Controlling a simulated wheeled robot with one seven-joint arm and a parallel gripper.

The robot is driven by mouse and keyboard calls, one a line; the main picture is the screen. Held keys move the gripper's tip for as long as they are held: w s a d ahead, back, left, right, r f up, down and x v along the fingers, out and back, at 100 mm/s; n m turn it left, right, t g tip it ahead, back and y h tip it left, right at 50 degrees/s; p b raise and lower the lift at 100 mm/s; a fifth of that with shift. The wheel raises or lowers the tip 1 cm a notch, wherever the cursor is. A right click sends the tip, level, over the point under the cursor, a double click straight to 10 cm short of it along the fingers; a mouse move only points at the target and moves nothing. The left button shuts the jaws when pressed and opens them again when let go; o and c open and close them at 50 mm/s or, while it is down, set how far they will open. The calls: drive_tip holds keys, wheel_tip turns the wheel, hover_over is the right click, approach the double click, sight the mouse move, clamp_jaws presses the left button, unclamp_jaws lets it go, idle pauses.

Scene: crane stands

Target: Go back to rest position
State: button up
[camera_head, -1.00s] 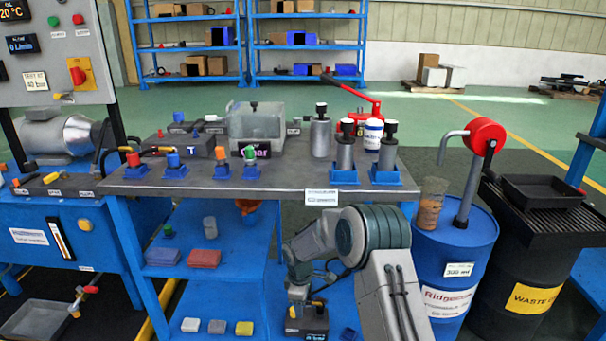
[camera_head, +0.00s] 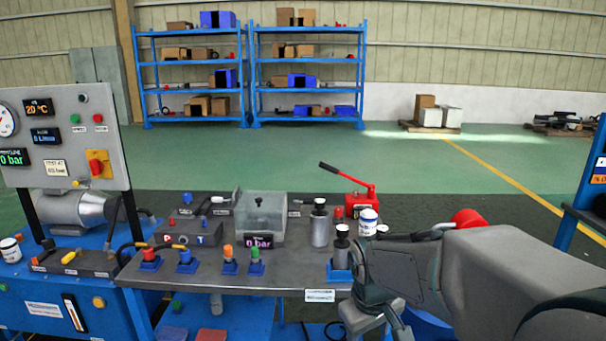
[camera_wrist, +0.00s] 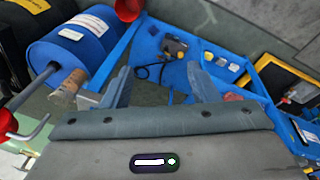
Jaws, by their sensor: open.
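My gripper (camera_wrist: 161,84) shows in the wrist view with its two grey fingers spread apart and nothing between them. In the wrist view it faces downward past the blue bench frame, and the lower shelf (camera_wrist: 190,75) lies beyond the fingers. In the head view my arm reaches in from the right, bent at the front right of the grey bench top (camera_head: 290,279).
Coloured connectors on blue stands, a clear-covered box (camera_head: 262,218), grey cylinders (camera_head: 320,228) and a red hand pump (camera_head: 362,200) stand on the bench. A gauge panel (camera_head: 66,138) is at left. Green floor behind is open.

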drive_tip(key=s+d+r+m+p, duration=0.2)
drive_tip(key=s+r+m+p, duration=0.3)
drive_tip(key=s+r, duration=0.5)
drive_tip(key=s+p, duration=0.2)
drive_tip(key=shift+s+d+r+t+y, duration=0.2)
drive_tip(key=shift+s+r+t+y, duration=0.1)
drive_tip(key=shift+s+t+y, duration=0.1)
